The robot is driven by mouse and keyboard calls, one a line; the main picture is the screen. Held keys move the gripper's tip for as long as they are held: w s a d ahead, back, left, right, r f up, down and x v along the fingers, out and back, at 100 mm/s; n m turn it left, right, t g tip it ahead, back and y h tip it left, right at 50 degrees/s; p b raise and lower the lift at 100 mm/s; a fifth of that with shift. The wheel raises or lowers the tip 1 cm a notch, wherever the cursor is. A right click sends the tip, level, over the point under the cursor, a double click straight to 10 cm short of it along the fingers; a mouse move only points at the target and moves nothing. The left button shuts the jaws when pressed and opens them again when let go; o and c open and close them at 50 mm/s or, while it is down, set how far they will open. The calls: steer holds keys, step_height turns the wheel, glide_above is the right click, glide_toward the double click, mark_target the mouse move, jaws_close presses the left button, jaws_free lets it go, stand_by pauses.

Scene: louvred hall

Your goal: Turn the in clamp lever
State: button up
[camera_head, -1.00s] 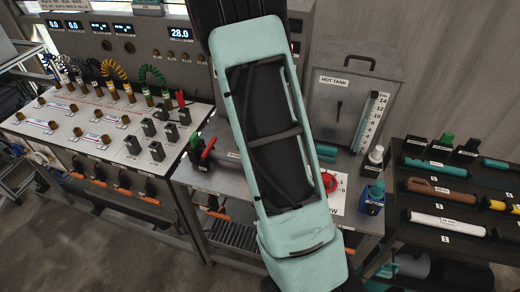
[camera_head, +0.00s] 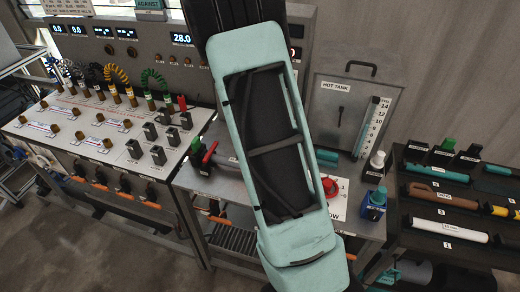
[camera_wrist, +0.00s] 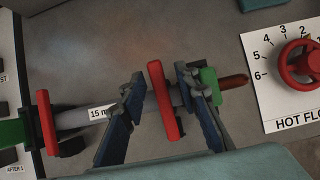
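My gripper (camera_wrist: 161,82) is open in the wrist view, with one finger on each side of a red lever (camera_wrist: 164,105). A gap shows on the lever's left; the right finger is close to it, and contact is unclear. This lever stands across a grey pipe (camera_wrist: 76,119) labelled 15 mm, beside a green block (camera_wrist: 209,82). A second red lever (camera_wrist: 46,124) stands at the pipe's left end by another green block (camera_wrist: 12,133). It also shows in the head view (camera_head: 210,152). No readable label shows which lever is the in clamp. My arm hides the gripper in the head view.
A red hot-flow knob (camera_wrist: 300,63) on a white numbered plate is right of the gripper. The hot tank (camera_head: 340,105) stands behind the bench. A switch panel (camera_head: 150,160) lies left, a dark tool rack (camera_head: 445,210) right.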

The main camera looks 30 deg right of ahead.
steer(key=shift+v, duration=2.05)
steer(key=v, duration=0.7)
steer(key=shift+a, duration=0.1)
